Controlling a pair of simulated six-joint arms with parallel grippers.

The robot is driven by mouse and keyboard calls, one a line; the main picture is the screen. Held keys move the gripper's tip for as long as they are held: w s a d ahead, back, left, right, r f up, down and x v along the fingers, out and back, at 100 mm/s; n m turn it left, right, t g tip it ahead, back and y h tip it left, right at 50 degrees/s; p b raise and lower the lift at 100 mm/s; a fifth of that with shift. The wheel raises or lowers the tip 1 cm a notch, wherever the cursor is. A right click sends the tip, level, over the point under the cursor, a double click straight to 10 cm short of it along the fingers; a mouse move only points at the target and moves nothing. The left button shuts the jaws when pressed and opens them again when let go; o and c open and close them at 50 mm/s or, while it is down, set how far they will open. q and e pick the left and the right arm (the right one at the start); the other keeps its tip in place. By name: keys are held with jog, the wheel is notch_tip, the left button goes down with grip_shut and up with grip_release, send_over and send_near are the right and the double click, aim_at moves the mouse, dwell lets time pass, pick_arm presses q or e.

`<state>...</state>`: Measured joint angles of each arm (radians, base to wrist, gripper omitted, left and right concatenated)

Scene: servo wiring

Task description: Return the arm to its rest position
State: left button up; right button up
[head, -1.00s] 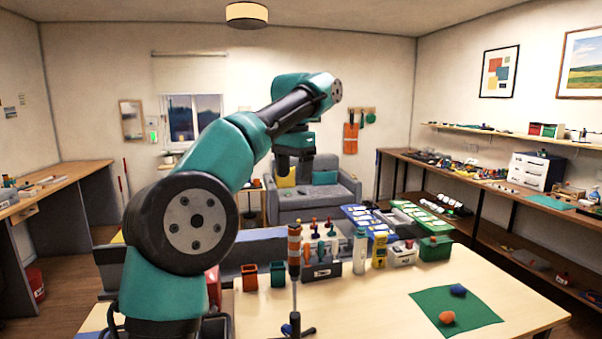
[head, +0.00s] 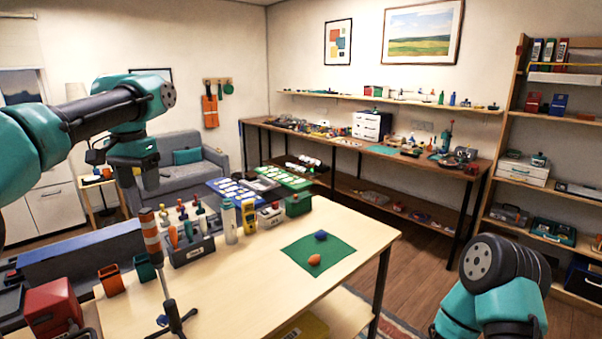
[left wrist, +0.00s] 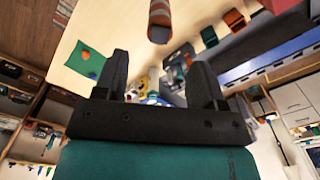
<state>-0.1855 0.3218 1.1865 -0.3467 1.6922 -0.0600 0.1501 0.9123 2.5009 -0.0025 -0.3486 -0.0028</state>
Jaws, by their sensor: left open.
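My left arm comes in from the left of the head view, raised above the table (head: 250,292). Its gripper (head: 137,182) hangs down high over the far left part of the table, and its fingers are small and dark there. In the left wrist view the two black fingers of the left gripper (left wrist: 158,80) stand well apart with nothing held between them. My right arm shows at the lower right of the head view, folded beside the table; its gripper is out of the picture.
A striped post on a stand (head: 152,238) rises at the table's near left. A tool holder (head: 188,248), a yellow meter (head: 249,216) and a green box (head: 298,204) stand along the back. A green mat (head: 318,257) holds an orange and a blue lump.

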aim_at(145, 210)
pick_arm(q)
jog(key=shift+f, duration=2.9)
jog(key=shift+r, duration=6.2)
notch_tip(145, 210, down, 17)
jog(key=shift+f, duration=0.15)
jog(key=shift+r, duration=0.85)
jog(key=shift+r, duration=3.9)
jog(key=shift+f, duration=0.1)
